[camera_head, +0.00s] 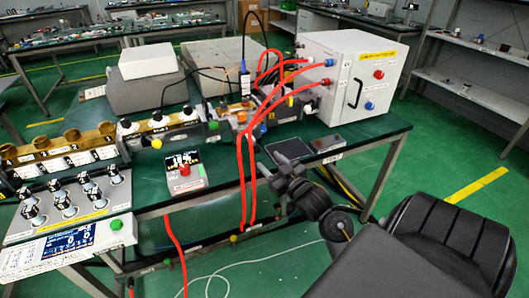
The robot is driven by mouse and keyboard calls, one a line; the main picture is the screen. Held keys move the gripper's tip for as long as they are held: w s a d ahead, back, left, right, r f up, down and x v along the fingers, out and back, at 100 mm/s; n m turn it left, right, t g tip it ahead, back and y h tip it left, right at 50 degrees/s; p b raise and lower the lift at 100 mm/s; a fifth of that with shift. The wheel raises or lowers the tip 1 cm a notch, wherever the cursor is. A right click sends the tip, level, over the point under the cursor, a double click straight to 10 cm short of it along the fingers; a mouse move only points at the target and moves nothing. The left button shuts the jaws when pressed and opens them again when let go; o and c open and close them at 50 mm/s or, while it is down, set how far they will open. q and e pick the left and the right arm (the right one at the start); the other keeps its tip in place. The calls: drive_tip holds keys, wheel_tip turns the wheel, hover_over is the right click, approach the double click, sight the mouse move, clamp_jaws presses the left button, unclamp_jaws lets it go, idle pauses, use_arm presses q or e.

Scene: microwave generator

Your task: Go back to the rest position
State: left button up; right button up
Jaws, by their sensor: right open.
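My right arm comes in from the lower right, over the front edge of the green-topped bench (385,131). My right gripper (273,166) is small and dark at the arm's end, by the bench's front edge. It is open, and I see nothing held in it. Red cables (241,175) hang down just left of it. Whether it touches the bench or the cables, I cannot tell. My left gripper is not in view.
A white cabinet (341,45) with a black handle stands behind my right gripper. A brass and black waveguide line (160,125) runs along the bench. A small meter box (186,172) and a control panel (72,205) are at left. Green floor (435,150) is clear at right.

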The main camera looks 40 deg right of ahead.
drive_tip(key=shift+s+a, duration=0.1)
drive_tip(key=shift+s, duration=0.25)
idle(0.3)
